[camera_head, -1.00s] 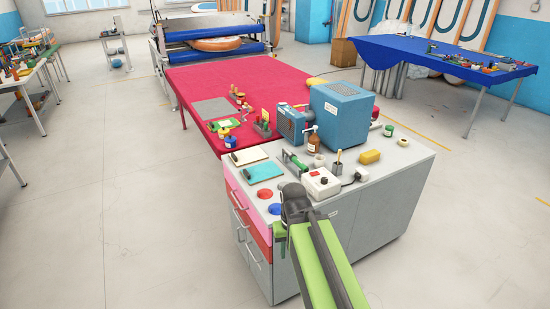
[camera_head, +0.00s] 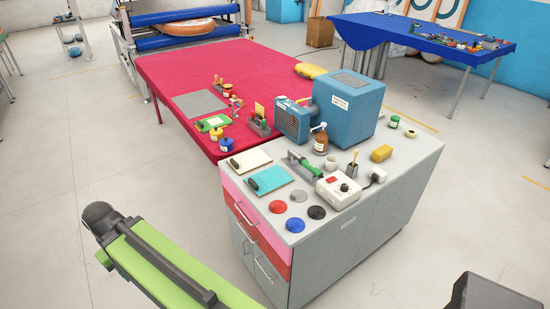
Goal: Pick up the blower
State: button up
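A hand tool with a green grip and a grey metal body (camera_head: 304,166) lies on the grey cabinet top, between the turquoise clipboard and the white control box. It may be the blower, but I cannot tell for sure. A large blue machine (camera_head: 352,108) with a ribbed motor-like front (camera_head: 291,121) stands behind it at the back of the cabinet. My green arm link, with a dark rounded joint, crosses the lower left, apart from the cabinet. My gripper's fingers do not show.
The grey cabinet top (camera_head: 341,217) also holds a white control box (camera_head: 338,191), a brown bottle (camera_head: 321,140), a yellow block (camera_head: 381,153), a turquoise clipboard (camera_head: 269,179) and coloured discs (camera_head: 295,224). The red table (camera_head: 262,71) adjoins behind. Floor left of the cabinet is clear.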

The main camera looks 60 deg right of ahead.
aim_at(301, 160)
jog(key=z, duration=0.35)
jog(key=i, duration=1.65)
jog(key=z, duration=0.95)
